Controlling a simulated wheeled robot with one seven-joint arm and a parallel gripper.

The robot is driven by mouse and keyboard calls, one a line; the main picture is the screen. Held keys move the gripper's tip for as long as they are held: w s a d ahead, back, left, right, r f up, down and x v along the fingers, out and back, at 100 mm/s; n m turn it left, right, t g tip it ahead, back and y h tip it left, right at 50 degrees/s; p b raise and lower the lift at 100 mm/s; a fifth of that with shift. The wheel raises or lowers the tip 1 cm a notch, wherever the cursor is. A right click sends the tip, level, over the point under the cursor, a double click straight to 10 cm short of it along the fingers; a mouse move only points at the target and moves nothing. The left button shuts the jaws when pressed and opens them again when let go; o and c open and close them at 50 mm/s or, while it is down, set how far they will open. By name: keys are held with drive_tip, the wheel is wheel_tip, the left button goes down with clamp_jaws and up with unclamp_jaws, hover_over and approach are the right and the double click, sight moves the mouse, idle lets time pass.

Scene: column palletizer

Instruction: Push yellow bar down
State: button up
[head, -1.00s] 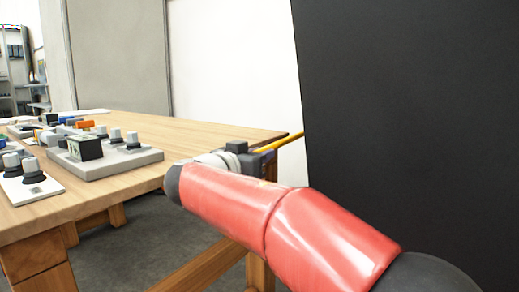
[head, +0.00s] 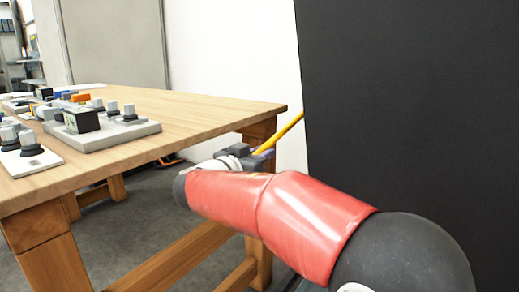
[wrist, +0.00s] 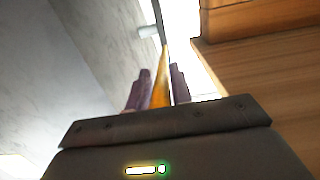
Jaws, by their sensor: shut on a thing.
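The yellow bar (head: 279,132) slants up and to the right from my gripper (head: 258,155) to the edge of the large black panel in the head view, and its far end is hidden there. In the wrist view the yellow bar (wrist: 161,82) runs away from between the two purple-grey fingers of my gripper (wrist: 162,85). The fingers are shut on the bar. My gripper is below the level of the table top, just past the table's right corner.
The wooden table (head: 215,110) stands close on the left, with its edge also showing in the wrist view (wrist: 245,60). Grey boards with knobs (head: 110,140) lie on it. The black panel (head: 410,100) fills the right side. Grey floor (head: 150,220) shows under the table.

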wheel_tip(320, 180, down, 6)
drive_tip(key=w+d, duration=0.1)
drive_tip(key=shift+w+f, duration=0.15)
drive_tip(key=shift+w, duration=0.15)
drive_tip(key=o, duration=1)
drive_tip(key=shift+s, duration=0.1)
